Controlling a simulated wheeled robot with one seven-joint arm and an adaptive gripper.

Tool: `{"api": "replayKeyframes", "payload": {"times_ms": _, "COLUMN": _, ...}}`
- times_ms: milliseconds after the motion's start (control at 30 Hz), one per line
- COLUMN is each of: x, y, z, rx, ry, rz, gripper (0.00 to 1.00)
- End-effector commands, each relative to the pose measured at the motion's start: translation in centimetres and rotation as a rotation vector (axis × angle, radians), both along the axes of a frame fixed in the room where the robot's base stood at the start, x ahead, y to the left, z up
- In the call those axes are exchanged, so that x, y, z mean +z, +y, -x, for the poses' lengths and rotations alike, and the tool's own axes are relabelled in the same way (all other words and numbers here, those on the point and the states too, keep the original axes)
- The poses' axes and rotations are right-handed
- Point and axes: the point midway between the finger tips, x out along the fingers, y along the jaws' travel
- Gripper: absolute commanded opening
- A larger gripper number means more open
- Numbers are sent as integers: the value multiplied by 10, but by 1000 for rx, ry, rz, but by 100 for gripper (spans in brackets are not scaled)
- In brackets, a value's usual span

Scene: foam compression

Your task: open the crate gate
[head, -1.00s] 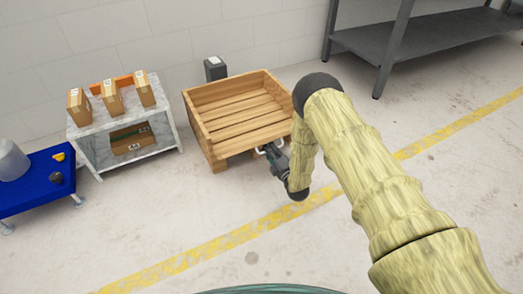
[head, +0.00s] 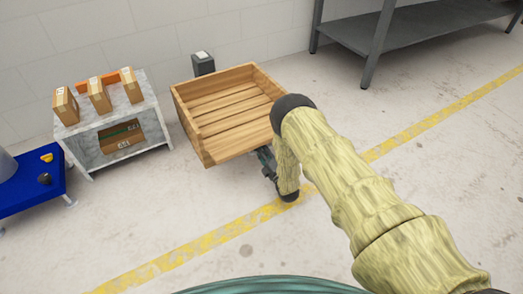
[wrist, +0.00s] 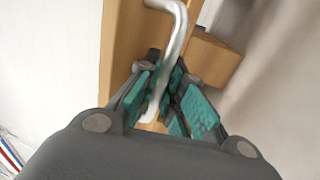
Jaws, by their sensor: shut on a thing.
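The wooden crate (head: 178,110) stands on the floor near the wall, with slatted boards and raised sides. Its front board, on the side facing me, seems tilted outward, but my arm hides its right part and the exact angle is unclear. My gripper (head: 264,158) is low at the crate's front edge, partly hidden by my arm. In the wrist view my gripper (wrist: 165,100) is shut on a bent metal handle (wrist: 180,22). The handle runs down between the teal finger pads beside a wooden board (wrist: 121,50).
A marble-topped stand (head: 133,113) with several cardboard boxes (head: 98,95) is left of the crate. A blue table (head: 30,197) is farther left. A grey bin (head: 203,64) is behind the crate, and a grey metal shelf (head: 375,35) is at the right. The front floor is clear.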

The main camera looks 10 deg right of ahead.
Motion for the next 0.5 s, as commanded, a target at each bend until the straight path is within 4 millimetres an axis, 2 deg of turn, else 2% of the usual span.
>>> {"api": "replayKeyframes", "payload": {"times_ms": 300, "x": 0, "y": 0, "z": 0, "rx": 0, "ry": 0, "rz": -2, "gripper": 0}}
{"api": "replayKeyframes", "payload": {"times_ms": 333, "x": 0, "y": 0, "z": 0, "rx": 0, "ry": -1, "rz": -1, "gripper": 13}}
{"api": "replayKeyframes", "payload": {"times_ms": 433, "x": 0, "y": 0, "z": 0, "rx": 0, "ry": -1, "rz": -1, "gripper": 31}}
{"api": "replayKeyframes", "payload": {"times_ms": 500, "x": 0, "y": 0, "z": 0, "rx": 0, "ry": -1, "rz": -1, "gripper": 32}}
